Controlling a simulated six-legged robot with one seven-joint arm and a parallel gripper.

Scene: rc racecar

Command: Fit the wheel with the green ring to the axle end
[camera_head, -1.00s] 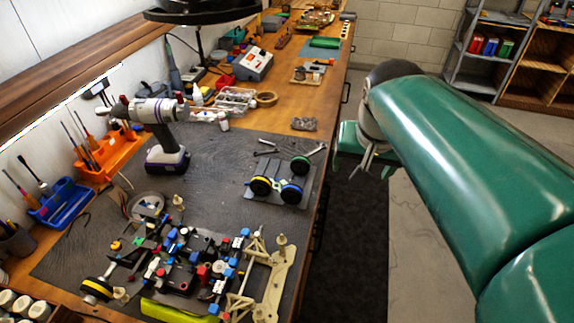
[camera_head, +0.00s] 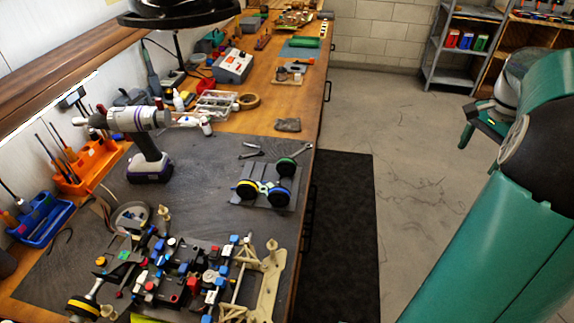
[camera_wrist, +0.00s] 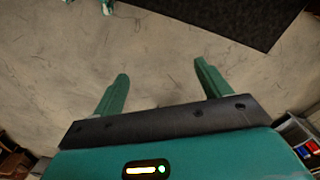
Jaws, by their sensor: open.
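I cannot make out a bare axle end. My gripper (camera_head: 480,122) is away from the bench, over the floor at the right. In the wrist view my gripper (camera_wrist: 160,80) is open and empty, its fingers wide apart.
A drill (camera_head: 145,145) stands on the mat left of the wheels. Orange (camera_head: 88,165) and blue (camera_head: 40,220) tool holders line the wall. A black lamp (camera_head: 180,14) overhangs the bench. The floor (camera_head: 410,160) right of the bench is clear.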

